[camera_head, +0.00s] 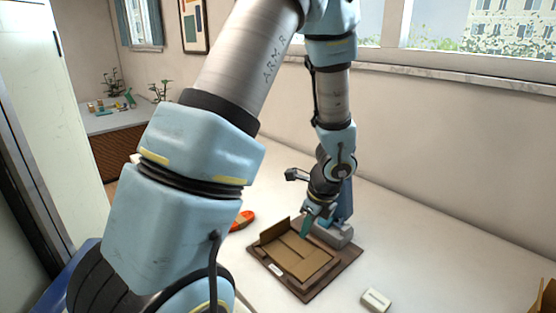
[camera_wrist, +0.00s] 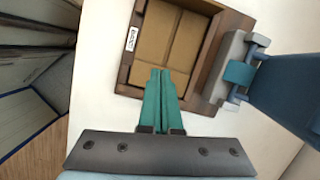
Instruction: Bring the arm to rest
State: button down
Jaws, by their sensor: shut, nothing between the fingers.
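My gripper (camera_head: 305,230) is above the far edge of a dark wooden tray on the white table. Its teal fingers are shut together and empty in the wrist view (camera_wrist: 160,72), pointing over the tray's near rim there. The wooden tray (camera_head: 318,290) holds brown cardboard panels (camera_head: 292,252), with one flap standing up at the left. The tray also shows in the wrist view (camera_wrist: 212,60). Whether the fingertips touch the tray cannot be told.
A grey device (camera_head: 335,236) with a blue upright part (camera_wrist: 290,95) stands at the tray's edge, close beside the gripper. An orange object (camera_head: 243,219) lies left of the tray. A small white box (camera_head: 375,299) lies at the front right.

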jog(key=s+a+r+n+h, duration=0.1)
jog(key=s+a+r+n, duration=0.1)
jog(key=a+r+n, duration=0.3)
jog(key=s+a+r+n+h+b, duration=0.1)
jog(key=a+r+n, duration=0.4)
jog(key=a+n, duration=0.6)
jog(key=s+n, duration=0.1)
jog(key=n, duration=0.7)
jog(key=shift+s+a+r+n+g, duration=0.3)
jog(key=shift+a+r+n+g, duration=0.1)
jog(key=shift+w+d, duration=0.1)
jog(key=shift+w, duration=0.05)
